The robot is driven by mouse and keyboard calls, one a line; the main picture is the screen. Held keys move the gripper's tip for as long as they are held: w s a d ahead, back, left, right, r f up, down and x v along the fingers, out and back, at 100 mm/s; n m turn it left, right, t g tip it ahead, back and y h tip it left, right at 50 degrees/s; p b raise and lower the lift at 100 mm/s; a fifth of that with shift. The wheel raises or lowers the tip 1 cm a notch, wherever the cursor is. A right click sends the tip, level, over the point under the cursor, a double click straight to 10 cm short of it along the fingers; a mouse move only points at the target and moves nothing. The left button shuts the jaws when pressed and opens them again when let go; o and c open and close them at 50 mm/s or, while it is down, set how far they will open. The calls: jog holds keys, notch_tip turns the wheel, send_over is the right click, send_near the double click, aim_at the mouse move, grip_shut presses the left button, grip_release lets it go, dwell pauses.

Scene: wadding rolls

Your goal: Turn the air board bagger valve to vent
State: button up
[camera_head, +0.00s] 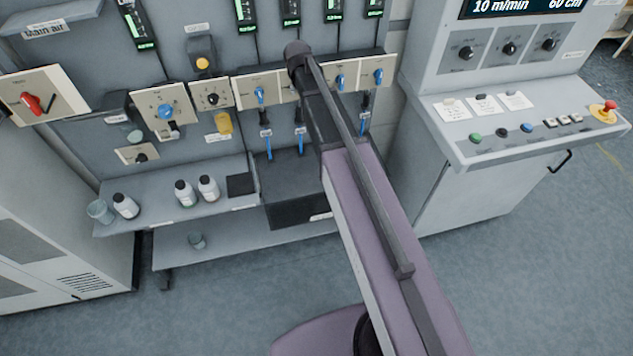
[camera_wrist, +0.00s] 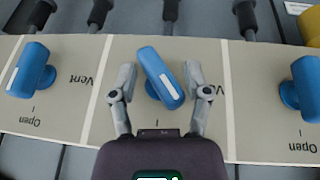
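A blue valve handle (camera_wrist: 160,78) with a white mark sits on the middle beige plate (camera_wrist: 135,50) in the wrist view. It is tilted, from upper left to lower right. My gripper (camera_wrist: 159,74) is open, with one finger on each side of the handle; I cannot tell whether either finger touches it. "Vent" is printed to the right of the handle, partly behind the right finger. No name reading air board bagger is legible. In the head view my arm hides this handle and my gripper.
Similar blue handles flank it at left (camera_wrist: 32,70) and right (camera_wrist: 302,88) in the wrist view. Cables run above the plates. In the head view a shelf (camera_head: 215,185) with bottles (camera_head: 185,193) is below, and a control console (camera_head: 520,118) stands to the right.

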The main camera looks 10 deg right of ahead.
jog(key=shift+d+r+y, duration=0.1)
jog(key=shift+r+y, duration=0.1)
jog(key=shift+y, duration=0.4)
jog(key=p+v, duration=1.3)
jog(key=v, duration=0.1)
jog(key=s+f+g+b, duration=0.1)
jog(key=s+f+b, duration=0.4)
jog(key=f+b, duration=0.7)
jog(key=s+f+g+b, duration=0.1)
jog(key=s+f+b, duration=0.4)
jog(key=f+b, duration=0.7)
jog(key=s+f+b, duration=0.5)
jog(key=f+b, duration=0.8)
jog(key=f, duration=0.1)
jog(key=shift+f+g, duration=0.35)
jog(key=shift+g, duration=0.05)
dwell(0.4)
dwell(0.4)
jog(key=s+g, duration=0.1)
jog(key=s, duration=0.7)
jog(key=shift+s+g, duration=0.3)
jog(key=shift+s, duration=0.1)
jog(key=shift+f, duration=0.1)
